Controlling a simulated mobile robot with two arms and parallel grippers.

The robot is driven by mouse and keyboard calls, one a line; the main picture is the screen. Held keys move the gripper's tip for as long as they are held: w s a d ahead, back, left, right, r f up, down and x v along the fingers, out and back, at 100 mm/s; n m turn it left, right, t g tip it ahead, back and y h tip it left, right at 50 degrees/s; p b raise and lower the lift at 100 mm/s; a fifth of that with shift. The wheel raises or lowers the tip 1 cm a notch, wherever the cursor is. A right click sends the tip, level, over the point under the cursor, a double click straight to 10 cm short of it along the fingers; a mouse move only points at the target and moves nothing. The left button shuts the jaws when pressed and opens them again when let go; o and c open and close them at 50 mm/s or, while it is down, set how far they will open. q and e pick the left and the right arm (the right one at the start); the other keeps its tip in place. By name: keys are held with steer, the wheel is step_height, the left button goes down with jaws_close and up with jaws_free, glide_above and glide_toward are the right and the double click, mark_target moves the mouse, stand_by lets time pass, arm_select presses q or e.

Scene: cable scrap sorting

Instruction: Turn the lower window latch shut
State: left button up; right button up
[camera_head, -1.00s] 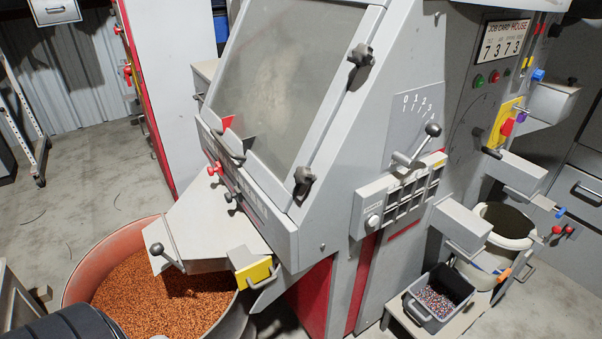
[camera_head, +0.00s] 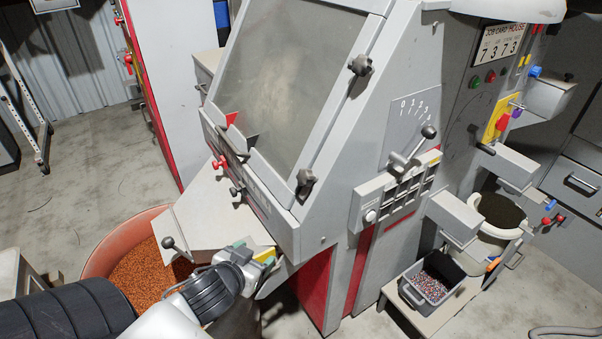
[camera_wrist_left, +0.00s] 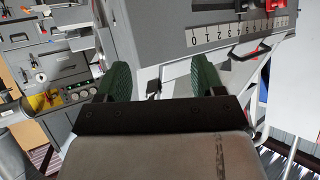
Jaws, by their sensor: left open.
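The lower window latch (camera_head: 305,178) is a black knob at the lower right corner of the slanted window (camera_head: 290,90) on the grey machine. A similar upper latch (camera_head: 361,65) sits higher on the same frame edge. I cannot tell from its look how far the lower latch is turned. My right gripper is not in view.
A round red tub (camera_head: 103,262) of copper granules stands at lower left under the chute (camera_head: 208,218). Red and black knobs line the window's lower edge. A lever with a dial (camera_head: 412,150) sits right of the window. A grey bin (camera_head: 432,284) stands lower right.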

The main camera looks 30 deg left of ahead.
arm_select(q)
steer(key=w+a+r+m+t+h, duration=0.1)
steer(key=w+a+r+t+h, duration=0.1)
steer(key=w+r+t, duration=0.3)
steer(key=m+h, duration=0.4)
steer(key=h, duration=0.4)
glide_toward(300, 179)
steer(key=shift+g+y, duration=0.3)
steer(key=x, duration=0.3)
steer(key=p+x, duration=0.1)
steer(key=x, duration=0.1)
steer(key=r+p+x, duration=0.1)
steer(key=x, duration=0.2)
steer(key=shift+w+d, duration=0.2)
steer(key=shift+w, duration=0.15)
steer(key=shift+x, duration=0.8)
steer(key=shift+f, duration=0.2)
steer(key=shift+c, duration=0.3)
steer(key=c, duration=0.9)
steer(key=shift+o, duration=0.2)
